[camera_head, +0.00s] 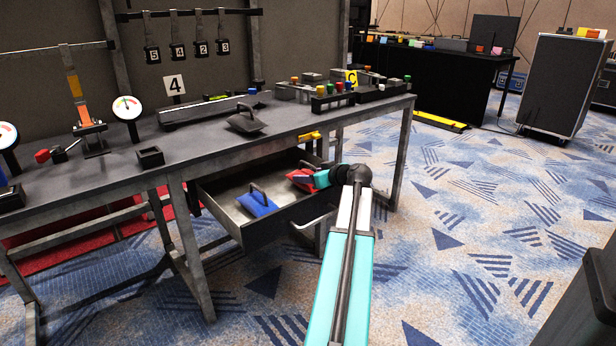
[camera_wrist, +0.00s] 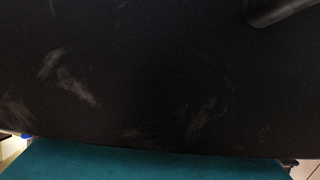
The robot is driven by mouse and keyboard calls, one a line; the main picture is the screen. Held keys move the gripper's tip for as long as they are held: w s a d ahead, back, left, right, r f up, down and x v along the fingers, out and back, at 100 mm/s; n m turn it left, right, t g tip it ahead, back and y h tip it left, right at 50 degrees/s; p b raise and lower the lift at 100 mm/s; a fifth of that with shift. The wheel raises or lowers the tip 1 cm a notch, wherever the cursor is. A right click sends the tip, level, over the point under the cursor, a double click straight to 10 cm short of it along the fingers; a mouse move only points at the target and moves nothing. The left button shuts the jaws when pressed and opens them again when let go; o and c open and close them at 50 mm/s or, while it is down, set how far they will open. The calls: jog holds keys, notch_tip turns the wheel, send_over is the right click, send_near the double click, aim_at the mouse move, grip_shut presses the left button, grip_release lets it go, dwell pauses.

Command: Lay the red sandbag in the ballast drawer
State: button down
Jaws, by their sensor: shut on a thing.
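The ballast drawer (camera_head: 284,218) is pulled out below the workbench. The red sandbag (camera_head: 301,178), with a dark handle, is at the drawer's right rear part; I cannot tell whether it rests on the drawer floor. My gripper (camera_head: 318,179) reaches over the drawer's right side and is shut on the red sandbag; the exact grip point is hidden. A blue sandbag (camera_head: 257,204) with a dark handle lies in the drawer to the left. The wrist view shows mostly a dark scuffed surface, with a teal part of mine at the bottom.
The bench top (camera_head: 215,140) lies just above the drawer, and a bench leg (camera_head: 400,160) stands to its right. A dark grey sandbag (camera_head: 246,122) lies on the bench near its front edge. Open carpet (camera_head: 470,230) extends to the right.

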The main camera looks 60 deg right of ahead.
jog(key=shift+f+b, duration=0.25)
jog(key=shift+b, duration=0.1)
jog(key=c, duration=0.8)
grip_release()
jog(key=shift+s+f, duration=0.1)
jog(key=shift+f, duration=0.1)
jog(key=shift+o, duration=0.2)
jog(key=shift+r, duration=0.1)
jog(key=shift+r+p, duration=0.65)
jog(key=shift+p, duration=0.1)
jog(key=p+v, duration=0.2)
jog(key=v, duration=1)
jog(key=shift+p, duration=0.4)
